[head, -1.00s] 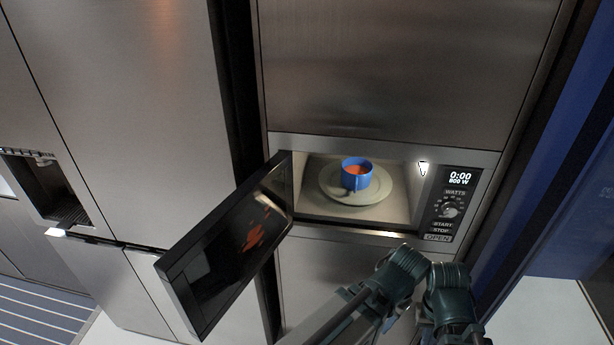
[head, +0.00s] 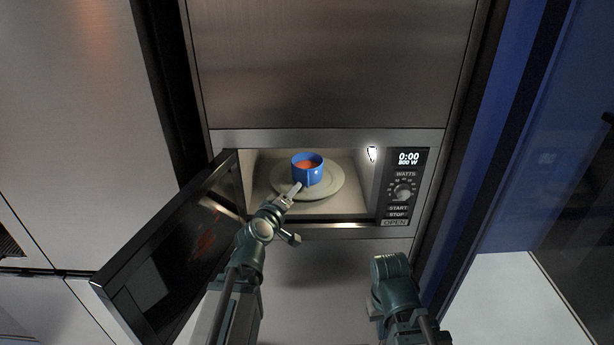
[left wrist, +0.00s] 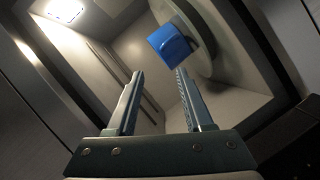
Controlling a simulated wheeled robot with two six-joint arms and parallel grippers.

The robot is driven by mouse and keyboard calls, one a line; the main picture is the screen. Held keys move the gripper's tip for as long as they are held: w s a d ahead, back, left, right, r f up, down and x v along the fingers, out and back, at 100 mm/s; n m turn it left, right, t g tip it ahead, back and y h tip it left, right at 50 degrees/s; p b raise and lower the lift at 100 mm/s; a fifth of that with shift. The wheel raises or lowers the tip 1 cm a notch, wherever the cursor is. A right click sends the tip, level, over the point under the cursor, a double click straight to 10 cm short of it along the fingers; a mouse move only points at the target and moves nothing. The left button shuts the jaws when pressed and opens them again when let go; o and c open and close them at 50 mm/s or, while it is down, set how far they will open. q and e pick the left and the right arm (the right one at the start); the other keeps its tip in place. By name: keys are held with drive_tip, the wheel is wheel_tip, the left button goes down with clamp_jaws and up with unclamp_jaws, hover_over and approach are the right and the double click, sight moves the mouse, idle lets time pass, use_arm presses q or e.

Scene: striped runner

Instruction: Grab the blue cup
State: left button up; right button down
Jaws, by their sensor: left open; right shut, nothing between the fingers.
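The blue cup (head: 300,174), with something orange-red inside, stands upright on a pale round plate (head: 335,184) in the open microwave (head: 290,138). My left gripper (head: 293,193) reaches into the microwave's opening just in front of the cup. In the left wrist view, the left gripper (left wrist: 160,74) has its fingers apart and nothing between them. The cup (left wrist: 170,42) is past the fingertips, closer to the right-hand finger. My right arm shows low in the head view, but I cannot make out its fingers.
The microwave door (head: 165,250) hangs open on the left, beside my left arm. The control panel (head: 402,188) is on the right of the opening. Steel cabinet fronts (head: 320,65) surround the microwave. Floor at lower right (head: 510,300) looks clear.

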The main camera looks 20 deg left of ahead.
use_arm(q)
drive_tip(key=b, duration=0.2)
approach(307, 172)
drive_tip(key=shift+w+d+f, duration=0.15)
drive_tip(key=shift+w+f, duration=0.05)
drive_tip(key=shift+w, duration=0.25)
drive_tip(key=shift+w+d+f, duration=0.15)
drive_tip(key=shift+w+f, duration=0.05)
drive_tip(key=shift+w, duration=0.25)
drive_tip(key=x, duration=0.1)
drive_tip(key=b+x, duration=0.1)
drive_tip(key=x, duration=0.3)
drive_tip(key=shift+w+f+b, duration=0.15)
drive_tip(key=shift+f+b, duration=0.2)
drive_tip(key=shift+d, duration=0.1)
clamp_jaws()
idle(0.5)
